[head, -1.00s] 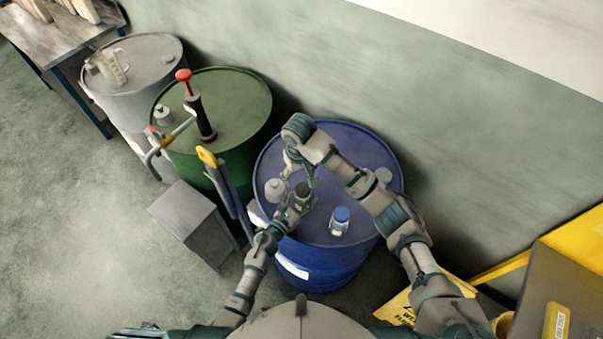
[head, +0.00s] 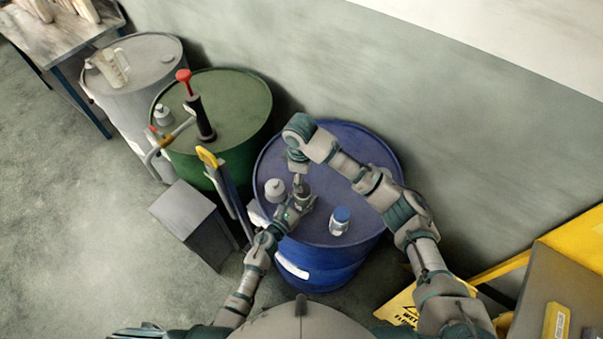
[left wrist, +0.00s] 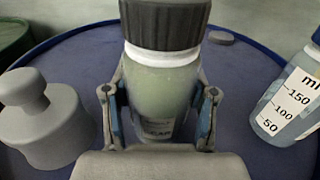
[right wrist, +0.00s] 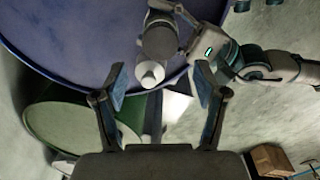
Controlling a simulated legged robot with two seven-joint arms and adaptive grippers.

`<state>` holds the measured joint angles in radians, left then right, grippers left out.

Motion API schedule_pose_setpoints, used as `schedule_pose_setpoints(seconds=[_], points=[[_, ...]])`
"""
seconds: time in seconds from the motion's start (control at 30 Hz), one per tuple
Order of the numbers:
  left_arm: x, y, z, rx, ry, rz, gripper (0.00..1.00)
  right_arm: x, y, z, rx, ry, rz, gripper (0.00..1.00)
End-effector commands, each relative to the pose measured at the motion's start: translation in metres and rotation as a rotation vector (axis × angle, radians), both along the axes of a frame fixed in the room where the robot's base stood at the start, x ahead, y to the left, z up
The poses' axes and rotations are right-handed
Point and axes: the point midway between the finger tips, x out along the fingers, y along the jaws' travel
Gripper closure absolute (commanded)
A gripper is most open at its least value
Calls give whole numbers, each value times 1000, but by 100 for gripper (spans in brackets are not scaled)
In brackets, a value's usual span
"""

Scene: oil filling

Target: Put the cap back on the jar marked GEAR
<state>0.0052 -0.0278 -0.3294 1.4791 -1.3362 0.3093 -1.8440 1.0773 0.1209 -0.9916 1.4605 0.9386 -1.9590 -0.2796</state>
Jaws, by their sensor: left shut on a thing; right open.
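The jar marked GEAR (left wrist: 160,95) stands upright on the blue drum, with pale contents and a label partly hidden low down. A black ribbed cap (left wrist: 165,22) sits on its top above a white collar; I cannot tell whether it is screwed tight. My left gripper (left wrist: 158,93) is shut on the jar's body, one finger on each side. In the right wrist view the cap's dark round top (right wrist: 160,42) lies just beyond my right gripper (right wrist: 160,82), which is open and empty. In the head view my right gripper (head: 299,181) points down over the jar.
A grey knobbed weight-like jar (left wrist: 42,115) stands left of the jar on the blue drum (head: 345,265). A blue-capped graduated bottle (head: 340,221) stands to the right. A green drum (head: 240,95) with a red-handled pump (head: 197,105) stands further left.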

Motion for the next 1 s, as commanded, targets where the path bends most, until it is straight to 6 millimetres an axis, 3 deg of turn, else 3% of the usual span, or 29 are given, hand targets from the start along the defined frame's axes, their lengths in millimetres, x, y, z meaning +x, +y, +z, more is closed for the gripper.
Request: schedule_pose_setpoints(seconds=[0.4, 0.83, 0.87, 1.0], points=[[0, 0, -2, 2, 2, 0, 100, 1, -1, -60, 0, 2, -2, 28], [-1, 0, -2, 1, 3, 0, 100, 2, -1, -71, 0, 0, -1, 28], [-1, 0, -2, 1, 3, 0, 100, 2, -1, -71, 0, 0, -1, 31], [-1, 0, -2, 1, 3, 0, 100, 2, -1, -71, 0, 0, -1, 66]])
